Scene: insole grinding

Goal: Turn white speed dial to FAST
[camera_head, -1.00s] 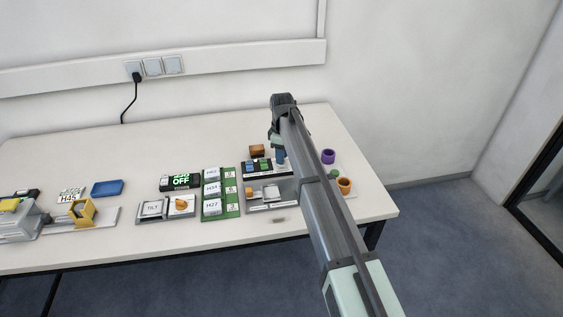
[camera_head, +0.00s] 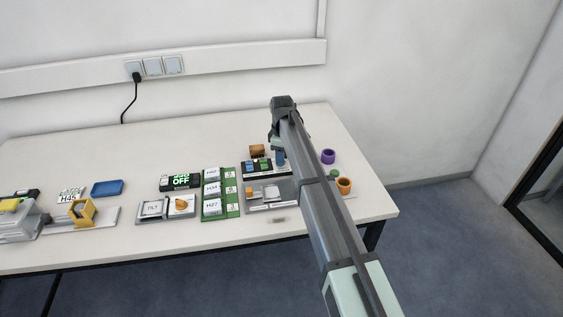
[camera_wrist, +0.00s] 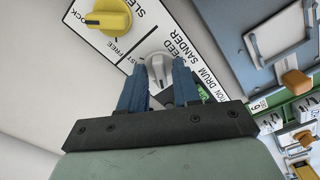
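The white speed dial (camera_wrist: 158,68) shows in the wrist view on a white label panel (camera_wrist: 146,42) with black print, including SPEED, FAST and DRUM SANDER. My gripper (camera_wrist: 159,75) is at the dial, with one blue finger on each side of it. The fingertips are very close to the dial's sides; I cannot tell whether they press on it. The word FAST lies to the upper left of the dial. The dial's exact pointing direction is unclear. In the head view my gripper (camera_head: 281,157) is low over the right part of the table, and the dial cannot be made out.
A yellow dial (camera_wrist: 108,18) sits up and left of the white one, near LOCK and FREE. Purple (camera_head: 328,156) and orange (camera_head: 344,185) cups stand right of my arm. The table's back left is mostly clear.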

